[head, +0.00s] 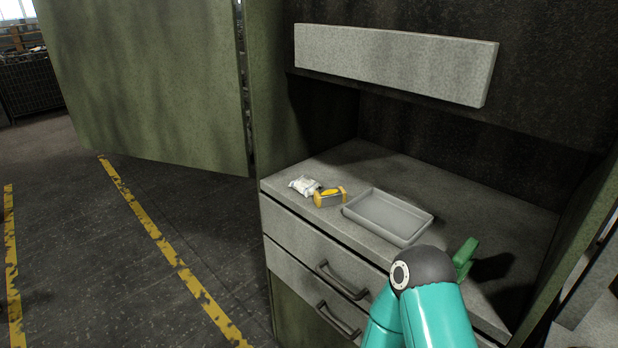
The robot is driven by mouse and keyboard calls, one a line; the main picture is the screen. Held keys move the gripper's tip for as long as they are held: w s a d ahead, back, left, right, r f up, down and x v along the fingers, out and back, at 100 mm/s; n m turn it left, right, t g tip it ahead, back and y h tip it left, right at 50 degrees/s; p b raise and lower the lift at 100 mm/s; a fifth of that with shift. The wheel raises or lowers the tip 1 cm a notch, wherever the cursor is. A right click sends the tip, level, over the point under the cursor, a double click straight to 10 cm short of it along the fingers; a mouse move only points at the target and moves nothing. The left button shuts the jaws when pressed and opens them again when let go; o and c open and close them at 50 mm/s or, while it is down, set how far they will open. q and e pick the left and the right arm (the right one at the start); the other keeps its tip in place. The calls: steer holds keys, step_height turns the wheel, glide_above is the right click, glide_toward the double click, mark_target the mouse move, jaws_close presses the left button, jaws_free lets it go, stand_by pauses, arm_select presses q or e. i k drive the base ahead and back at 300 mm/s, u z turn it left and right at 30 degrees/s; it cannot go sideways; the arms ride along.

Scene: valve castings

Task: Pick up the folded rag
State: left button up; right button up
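A small white, crumpled-looking item (303,186) lies at the left front corner of the cabinet worktop. It may be the folded rag, but it is too small to tell. A green block-like thing (466,254) stands on the worktop at the right, partly behind my teal arm; I cannot tell if it is cloth. Neither gripper shows. One arm of mine rises from the bottom edge, its dark joint in front of the worktop's front edge, and any gripper on it is hidden.
A yellow and grey item (329,197) sits just right of the white one. A shallow grey tray (388,217) lies in the middle of the worktop (470,200). Drawers with handles (342,279) are below. An open green door (150,80) stands at the left.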

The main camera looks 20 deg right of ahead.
mark_target(306, 185)
steer(key=z, duration=0.15)
steer(key=i, duration=1.4)
steer(key=u, duration=0.3)
